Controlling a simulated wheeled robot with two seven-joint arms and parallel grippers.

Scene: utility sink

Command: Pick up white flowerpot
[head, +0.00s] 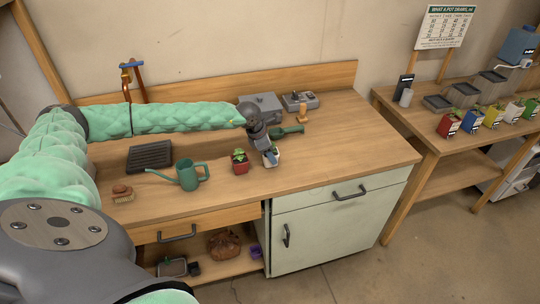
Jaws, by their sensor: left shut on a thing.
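A small white flowerpot (273,161) stands near the middle of the wooden workbench (330,165), close to its front edge. My left gripper (268,152) reaches down onto it from above and is shut on it. The fingers cover much of the pot's upper part, and I cannot tell whether its base is clear of the bench. My right gripper is out of view.
A red flowerpot (240,168) with a green plant is just left of the white one. A green watering can (188,176), black tray (149,155) and brush (123,194) lie farther left. A green trowel (291,131) lies behind. The bench's right side is clear.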

